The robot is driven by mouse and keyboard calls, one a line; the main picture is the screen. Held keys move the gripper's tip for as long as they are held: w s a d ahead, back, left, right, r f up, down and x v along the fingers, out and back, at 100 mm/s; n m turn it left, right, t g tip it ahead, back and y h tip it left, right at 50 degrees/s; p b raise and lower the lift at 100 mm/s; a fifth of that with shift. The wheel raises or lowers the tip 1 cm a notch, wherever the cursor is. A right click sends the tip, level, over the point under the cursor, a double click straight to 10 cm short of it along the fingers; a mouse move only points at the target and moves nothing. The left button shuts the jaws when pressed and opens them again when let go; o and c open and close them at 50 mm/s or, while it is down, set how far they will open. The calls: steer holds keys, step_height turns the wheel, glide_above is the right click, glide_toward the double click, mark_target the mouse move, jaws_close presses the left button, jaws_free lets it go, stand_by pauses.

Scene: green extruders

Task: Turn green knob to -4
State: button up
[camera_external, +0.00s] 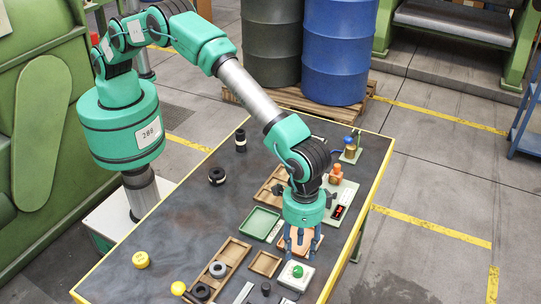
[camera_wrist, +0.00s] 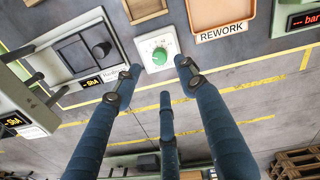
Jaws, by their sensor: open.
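A green knob (camera_wrist: 159,56) sits on a small white square plate with a dial scale; its numbers are too small to read. In the external view, a green knob (camera_external: 297,270) on a white box stands near the table's front right edge, just below my gripper (camera_external: 303,240). In the wrist view, my gripper (camera_wrist: 157,76) has its blue fingers spread, with nothing between them, and the knob shows just beyond the tips. The fingers look apart from it.
An orange-rimmed tray (camera_wrist: 194,22) labelled REWORK lies right of the dial. A red display (camera_wrist: 304,20) is at the far right. The table's left part is mostly clear.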

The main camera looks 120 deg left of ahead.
steer(key=shift+r, duration=1.8)
steer(key=shift+a+r, duration=0.1)
